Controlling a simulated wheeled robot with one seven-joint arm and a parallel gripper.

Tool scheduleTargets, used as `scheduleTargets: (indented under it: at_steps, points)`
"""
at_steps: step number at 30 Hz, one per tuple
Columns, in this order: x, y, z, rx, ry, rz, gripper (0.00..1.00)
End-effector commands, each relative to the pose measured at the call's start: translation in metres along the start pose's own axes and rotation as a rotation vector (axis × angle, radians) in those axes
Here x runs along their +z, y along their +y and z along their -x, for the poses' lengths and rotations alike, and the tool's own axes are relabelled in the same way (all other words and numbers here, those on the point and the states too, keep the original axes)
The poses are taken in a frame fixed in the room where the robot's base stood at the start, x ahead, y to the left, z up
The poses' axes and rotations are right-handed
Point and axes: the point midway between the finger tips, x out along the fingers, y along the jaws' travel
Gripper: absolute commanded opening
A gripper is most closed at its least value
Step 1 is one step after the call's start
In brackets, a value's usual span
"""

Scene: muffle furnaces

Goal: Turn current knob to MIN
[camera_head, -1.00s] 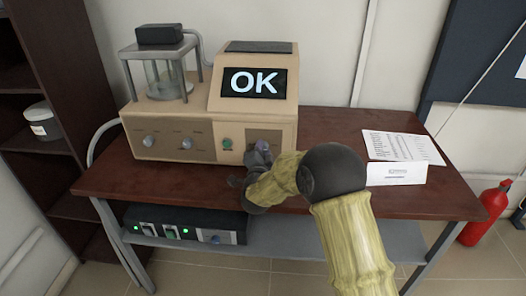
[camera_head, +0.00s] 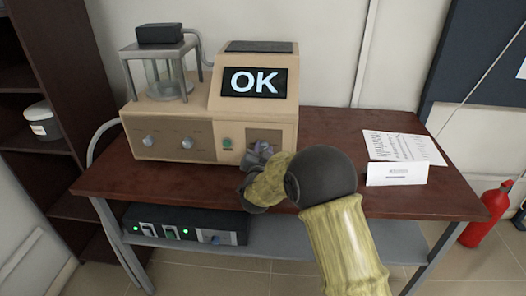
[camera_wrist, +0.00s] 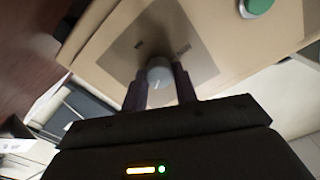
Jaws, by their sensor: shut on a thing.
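The beige machine (camera_head: 180,135) stands on the brown table, its display (camera_head: 253,82) reading "OK". My gripper (camera_head: 258,153) is at the right end of its front panel, where it hides the knob in the head view. In the wrist view the grey round knob (camera_wrist: 159,74) with a white pointer line sits between the two dark fingers of my gripper (camera_wrist: 160,88), which is shut on it.
Two other knobs (camera_head: 187,143) are on the left of the panel. A black unit with switches (camera_head: 185,224) sits on the lower shelf. A red extinguisher (camera_head: 486,217) stands on the floor.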

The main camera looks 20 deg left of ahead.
Motion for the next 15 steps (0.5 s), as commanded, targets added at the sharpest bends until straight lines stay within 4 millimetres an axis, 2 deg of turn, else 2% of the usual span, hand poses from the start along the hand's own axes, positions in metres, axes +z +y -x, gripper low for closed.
scheduleTargets:
  at_steps: [15]
  points:
    - [0.0016, -0.0009, 0.0005, -0.001, -0.005, 0.494, 0.06]
